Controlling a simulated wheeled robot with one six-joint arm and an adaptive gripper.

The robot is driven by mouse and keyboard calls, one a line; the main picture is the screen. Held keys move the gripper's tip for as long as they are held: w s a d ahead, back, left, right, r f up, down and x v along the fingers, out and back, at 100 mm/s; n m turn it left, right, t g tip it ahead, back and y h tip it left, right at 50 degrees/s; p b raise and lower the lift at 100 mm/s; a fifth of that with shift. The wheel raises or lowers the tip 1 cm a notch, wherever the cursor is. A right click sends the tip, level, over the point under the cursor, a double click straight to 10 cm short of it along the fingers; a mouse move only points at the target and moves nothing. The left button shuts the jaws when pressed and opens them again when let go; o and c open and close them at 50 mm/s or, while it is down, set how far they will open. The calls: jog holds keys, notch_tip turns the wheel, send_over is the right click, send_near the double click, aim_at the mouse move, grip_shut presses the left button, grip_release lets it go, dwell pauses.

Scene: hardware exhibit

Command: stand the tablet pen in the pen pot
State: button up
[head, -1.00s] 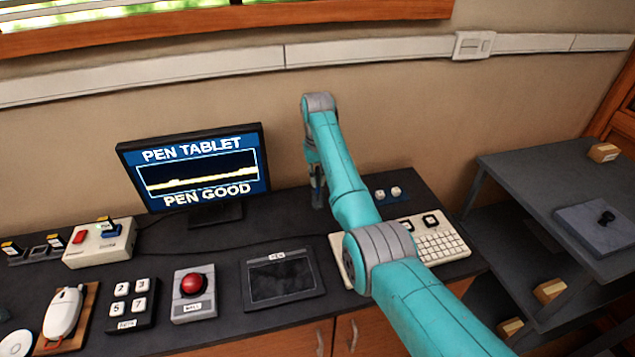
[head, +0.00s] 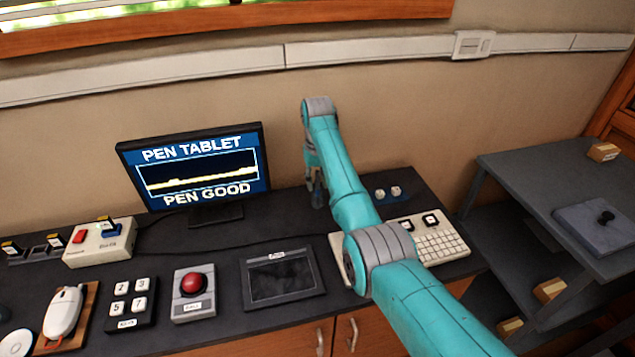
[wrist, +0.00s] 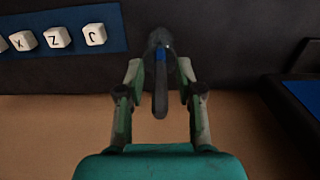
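The dark tablet pen (wrist: 160,88) with a blue band stands between the two fingers of my gripper (wrist: 160,72) in the wrist view. The fingers are spread, with a gap on either side of the pen. The pen's far end meets a dark round shape, the pen pot (wrist: 157,37), and it seems to stand in it; its tip is hidden. In the head view my gripper (head: 313,183) points down at the back of the counter beside the monitor, over the small dark pot (head: 319,200), partly hidden by my arm.
The monitor (head: 195,170) reading "PEN GOOD" stands left of my gripper. White keycaps (wrist: 55,37) lie on a blue mat (wrist: 115,18) close by. The tablet (head: 282,278), red button box (head: 194,292) and keyboard (head: 440,243) occupy the counter front. Bare counter lies behind the tablet.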

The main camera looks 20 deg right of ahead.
notch_tip(320, 180, up, 12)
jog(key=shift+f, duration=0.1)
dwell(0.5)
